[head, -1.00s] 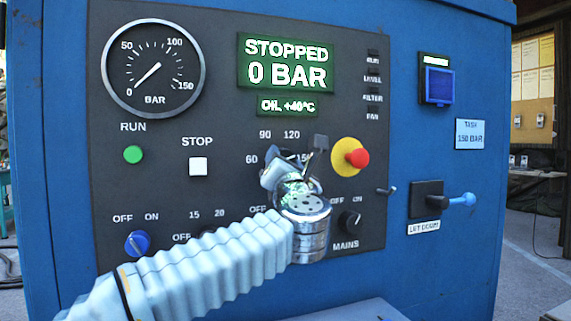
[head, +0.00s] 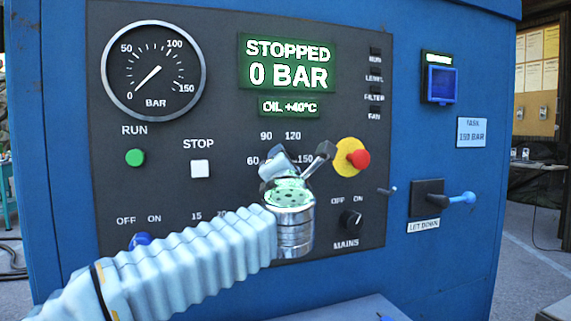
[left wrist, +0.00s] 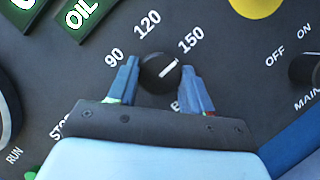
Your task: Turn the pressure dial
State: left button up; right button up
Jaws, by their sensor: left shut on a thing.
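The pressure dial is a round black knob (left wrist: 158,73) with a white pointer mark. In the left wrist view its mark points up and right, toward the 150 label. My left gripper (left wrist: 160,66) has one finger on each side of the knob and is shut on it. In the head view my left gripper (head: 298,163) is in front of the dial, between the 60 and 150 labels, and hides the knob. The gauge (head: 154,70) needle sits near 0. The green display (head: 287,63) reads STOPPED, 0 BAR. My right gripper is in neither view.
A red stop button on a yellow base (head: 352,158) sits close right of my gripper. The MAINS knob (head: 351,221) and LET DOWN lever (head: 461,199) are further right. Green RUN (head: 135,158) and white STOP (head: 200,168) buttons are left. A label (head: 472,132) reads TASK 150 BAR.

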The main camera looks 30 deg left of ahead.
pick_arm(q)
jog(key=o, duration=1)
jog(key=shift+o, duration=0.2)
jog(key=b+v, duration=0.3)
jog(key=v, duration=1.1)
jog(key=shift+w+f, duration=0.1)
